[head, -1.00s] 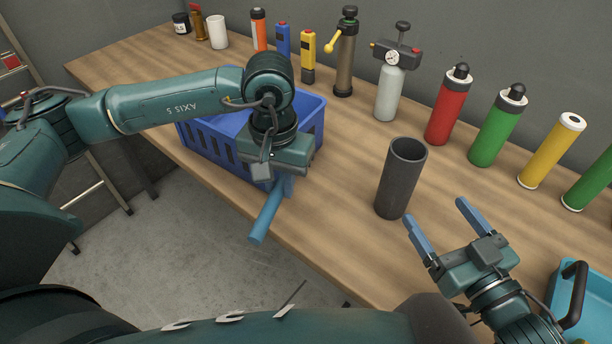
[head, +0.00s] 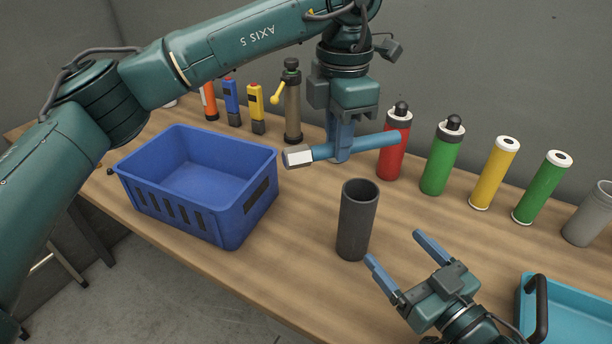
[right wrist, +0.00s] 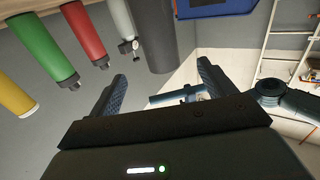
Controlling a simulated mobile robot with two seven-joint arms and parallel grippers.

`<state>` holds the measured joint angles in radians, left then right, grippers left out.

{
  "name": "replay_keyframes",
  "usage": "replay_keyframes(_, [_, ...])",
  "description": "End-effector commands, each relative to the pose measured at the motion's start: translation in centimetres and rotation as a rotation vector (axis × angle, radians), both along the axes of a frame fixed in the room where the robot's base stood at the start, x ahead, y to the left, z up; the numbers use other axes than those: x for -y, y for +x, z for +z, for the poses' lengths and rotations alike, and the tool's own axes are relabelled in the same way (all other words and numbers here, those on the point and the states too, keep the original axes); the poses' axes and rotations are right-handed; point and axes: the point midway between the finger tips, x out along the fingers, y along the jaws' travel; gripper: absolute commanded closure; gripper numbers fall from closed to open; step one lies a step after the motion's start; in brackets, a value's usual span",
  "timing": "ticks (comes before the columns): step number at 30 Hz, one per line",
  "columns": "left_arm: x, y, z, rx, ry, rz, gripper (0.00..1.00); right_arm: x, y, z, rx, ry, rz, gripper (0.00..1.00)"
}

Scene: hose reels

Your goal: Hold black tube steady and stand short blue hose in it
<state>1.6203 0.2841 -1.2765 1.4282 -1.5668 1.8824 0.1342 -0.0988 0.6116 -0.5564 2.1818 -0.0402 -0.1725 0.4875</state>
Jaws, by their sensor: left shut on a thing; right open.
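The black tube (head: 356,225) stands upright and open-topped on the table; it also shows in the right wrist view (right wrist: 155,38). My left gripper (head: 340,150) is shut on the blue hose (head: 372,146) around its middle. It holds the hose nearly level, above and behind the tube and apart from it. The hose's left end (head: 298,157) has a pale patch and a dark band. My right gripper (head: 392,248) is open and empty, its fingers pointing toward the tube from the right. The tube lies ahead of its fingertips, not clearly between them.
A blue crate (head: 228,222) stands left of the tube. Red (head: 392,158), green (head: 440,165) and yellow (head: 494,175) cylinders stand in a row behind. A cyan tray (head: 575,312) with a black handle is at front right. The wooden table is bare around the tube.

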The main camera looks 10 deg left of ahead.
Motion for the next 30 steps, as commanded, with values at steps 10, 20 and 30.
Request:
replay_keyframes(10, [3.9, 1.1, 6.4, 0.002, -0.001, 0.675, 1.0, 0.0, 0.0, 0.0, 0.0, 0.0, 0.0, 0.17])
replay_keyframes(20, [4.6, 1.1, 7.6, -0.001, 0.0, 0.826, 1.0, -0.8, 1.1, 0.1, 0.002, 0.002, -0.001, 0.17])
replay_keyframes(30, [4.6, 1.1, 7.6, -0.001, 0.0, 0.823, 1.0, -4.8, 6.0, 0.1, 0.002, 0.002, 0.0, 0.17])
